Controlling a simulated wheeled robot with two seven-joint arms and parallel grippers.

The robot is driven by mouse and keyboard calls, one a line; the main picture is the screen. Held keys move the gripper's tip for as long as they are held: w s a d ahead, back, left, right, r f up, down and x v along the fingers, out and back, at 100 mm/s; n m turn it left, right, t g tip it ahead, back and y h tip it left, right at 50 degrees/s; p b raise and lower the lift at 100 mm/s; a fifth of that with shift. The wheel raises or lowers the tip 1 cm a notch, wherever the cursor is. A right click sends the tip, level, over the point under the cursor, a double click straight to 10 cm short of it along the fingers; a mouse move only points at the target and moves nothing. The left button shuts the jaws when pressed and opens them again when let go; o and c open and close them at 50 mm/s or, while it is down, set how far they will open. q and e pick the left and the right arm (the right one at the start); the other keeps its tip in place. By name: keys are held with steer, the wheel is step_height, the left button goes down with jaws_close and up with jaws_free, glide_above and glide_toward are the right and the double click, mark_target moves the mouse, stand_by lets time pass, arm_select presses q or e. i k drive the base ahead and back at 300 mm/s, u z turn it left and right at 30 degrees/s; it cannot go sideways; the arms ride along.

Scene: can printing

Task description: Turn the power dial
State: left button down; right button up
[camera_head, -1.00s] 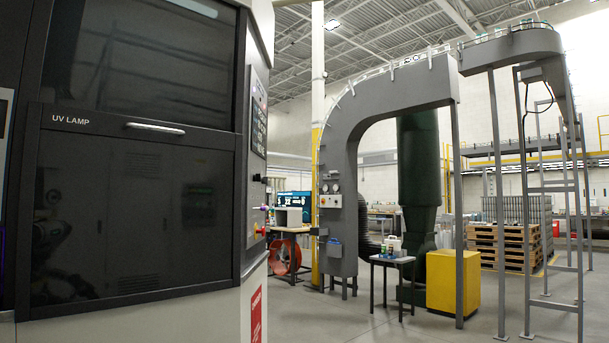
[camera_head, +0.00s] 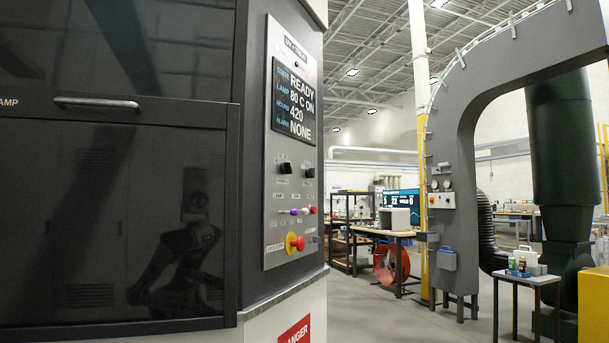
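The control panel (camera_head: 274,205) is a tall grey plate on the machine's angled face, near the picture's middle. Its screen (camera_head: 294,97) reads READY, 80 C ON, 420 and NONE. Below the screen are two black dials, a left one (camera_head: 285,168) and a right one (camera_head: 309,172). Their labels are too small to read, so I cannot tell which is the power dial. Lower are a purple knob (camera_head: 293,211), a red knob (camera_head: 313,210) and a red button on a yellow base (camera_head: 294,243). Neither gripper is in view; a robot reflection shows in the dark glass.
The machine's dark door with a bar handle (camera_head: 97,103) fills the left. To the right stand a grey arched conveyor frame (camera_head: 467,130), a small table (camera_head: 527,280) with cans and a workbench (camera_head: 388,235). Open floor lies between the machine and the arch.

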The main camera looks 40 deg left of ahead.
mark_target(285, 169)
steer(key=u, duration=0.75)
steer(key=i, duration=1.25)
steer(key=u, duration=1.25)
